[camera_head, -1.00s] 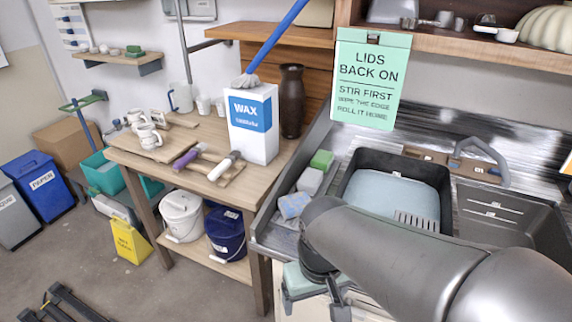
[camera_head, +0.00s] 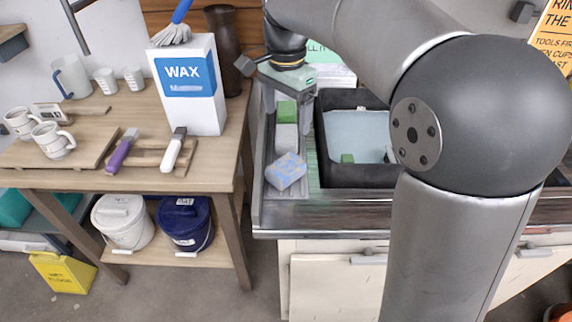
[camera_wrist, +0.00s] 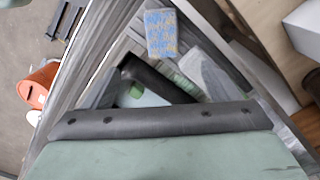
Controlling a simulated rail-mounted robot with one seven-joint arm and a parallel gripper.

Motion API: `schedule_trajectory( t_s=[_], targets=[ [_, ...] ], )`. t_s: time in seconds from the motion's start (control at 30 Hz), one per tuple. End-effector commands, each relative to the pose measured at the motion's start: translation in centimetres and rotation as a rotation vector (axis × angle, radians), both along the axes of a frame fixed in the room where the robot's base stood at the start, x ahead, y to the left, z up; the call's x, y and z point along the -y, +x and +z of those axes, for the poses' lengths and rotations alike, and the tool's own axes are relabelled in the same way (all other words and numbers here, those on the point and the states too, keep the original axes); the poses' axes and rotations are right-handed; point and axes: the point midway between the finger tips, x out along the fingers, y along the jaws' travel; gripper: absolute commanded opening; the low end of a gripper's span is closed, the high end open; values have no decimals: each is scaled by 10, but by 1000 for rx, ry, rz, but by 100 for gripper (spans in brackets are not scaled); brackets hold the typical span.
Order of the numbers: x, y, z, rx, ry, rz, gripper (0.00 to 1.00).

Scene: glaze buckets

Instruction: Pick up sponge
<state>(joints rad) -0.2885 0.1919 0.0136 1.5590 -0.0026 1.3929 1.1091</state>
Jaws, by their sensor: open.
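A blue sponge block (camera_head: 287,173) with yellowish specks lies in the narrow metal tray left of the black basin. It also shows at the top of the wrist view (camera_wrist: 160,33). Behind it in the same row are a pale grey block (camera_head: 286,138) and a green block (camera_head: 287,112). The grey block also shows in the wrist view (camera_wrist: 203,73). My gripper (camera_head: 289,108) is open and points down over the far end of the row, its fingers to either side of the green block in the picture. No block appears held.
The black basin (camera_head: 350,178) with pale blue contents stands right of the tray; a small green piece (camera_head: 347,158) is in it. The wooden table (camera_head: 215,178) on the left bears a wax box (camera_head: 190,105), mugs and brushes. My arm covers much of the right.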

Motion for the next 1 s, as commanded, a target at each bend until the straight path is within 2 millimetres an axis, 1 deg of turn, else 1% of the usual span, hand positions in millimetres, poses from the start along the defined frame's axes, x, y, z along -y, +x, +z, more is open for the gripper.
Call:
schedule_trajectory(
  t_s=[0.07,0.4,0.5,0.6,0.77,1.0],
  targets=[
    [-1,1,-12,-2,-1,-5,82],
    [0,0,-84,-3,-1,-3,82],
    [0,0,-101,-1,0,-3,82],
    [0,0,-111,0,0,-3,82],
    [0,1,-120,0,0,-3,82],
    [-1,3,-155,-1,0,-3,82]
  ],
)
